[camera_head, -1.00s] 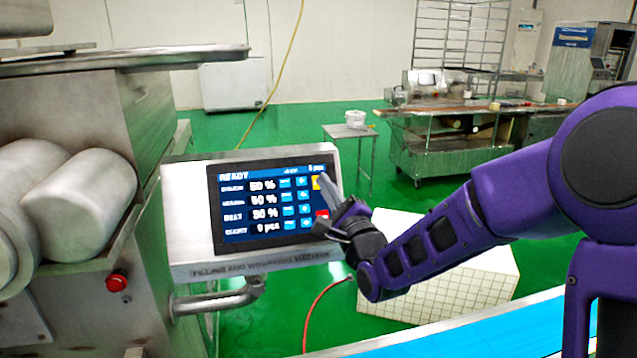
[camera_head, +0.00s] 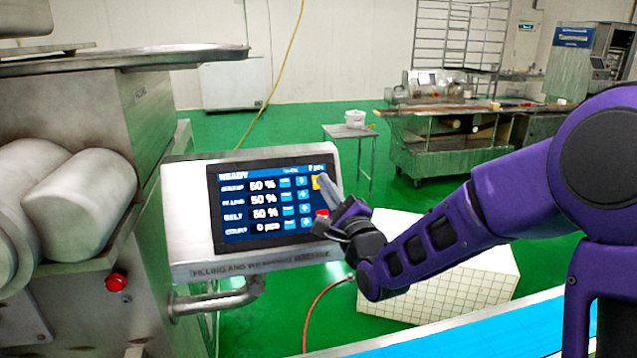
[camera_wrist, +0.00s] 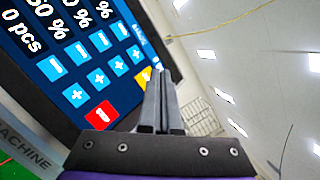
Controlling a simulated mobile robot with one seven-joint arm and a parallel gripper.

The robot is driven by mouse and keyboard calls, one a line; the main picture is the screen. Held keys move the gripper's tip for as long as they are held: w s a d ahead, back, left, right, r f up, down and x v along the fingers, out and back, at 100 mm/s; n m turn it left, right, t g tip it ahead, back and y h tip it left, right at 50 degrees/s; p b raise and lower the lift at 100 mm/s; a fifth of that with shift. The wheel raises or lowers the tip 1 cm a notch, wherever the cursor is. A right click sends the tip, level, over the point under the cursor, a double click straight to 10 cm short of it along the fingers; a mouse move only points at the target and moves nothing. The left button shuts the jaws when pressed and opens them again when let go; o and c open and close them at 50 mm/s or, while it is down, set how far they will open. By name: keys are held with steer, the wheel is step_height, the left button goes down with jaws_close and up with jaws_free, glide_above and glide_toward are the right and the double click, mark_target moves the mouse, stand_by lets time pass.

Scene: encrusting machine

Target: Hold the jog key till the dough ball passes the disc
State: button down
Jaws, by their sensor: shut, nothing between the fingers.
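The control panel screen (camera_head: 262,205) shows READY, three rows at 50 % and a count of 0 pcs. A yellow key (camera_head: 316,183) sits at the screen's upper right, partly covered by my gripper (camera_head: 323,181). In the wrist view the yellow key (camera_wrist: 144,76) lies just left of my shut, empty fingertips (camera_wrist: 160,74). The tips are at or very near the screen by this key; I cannot tell whether they touch it. No dough ball or disc is visible in either view.
A red key (camera_head: 322,215) sits below the yellow one on the screen. A red button (camera_head: 116,282) is on the machine body at left. A blue belt (camera_head: 500,335) runs along the lower right. A white block (camera_head: 440,280) stands behind my arm.

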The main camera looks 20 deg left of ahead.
steer(key=shift+w+a+f, duration=0.15)
steer(key=shift+w+f, duration=0.05)
steer(key=shift+w, duration=0.1)
steer(key=shift+w+a+f+b, duration=0.1)
steer(key=shift+w+f+b, duration=0.1)
steer(key=shift+b, duration=0.3)
steer(key=shift+s+r, duration=0.15)
stand_by(4.1)
steer(key=shift+s+d+r, duration=0.25)
steer(key=shift+s+d, duration=0.05)
steer(key=shift+s, duration=0.1)
steer(key=shift+r+p, duration=0.1)
steer(key=shift+p, duration=0.2)
steer(key=shift+s+d+r+p, duration=0.35)
steer(key=shift+s+r, duration=0.05)
steer(key=shift+s, duration=0.2)
steer(key=shift+s+d+r+p, duration=0.3)
steer(key=shift+s+d+r, duration=0.1)
steer(key=shift+s, duration=0.2)
steer(key=shift+s+d+r+p, duration=0.35)
steer(key=shift+s+r, duration=0.05)
steer(key=shift+s, duration=0.2)
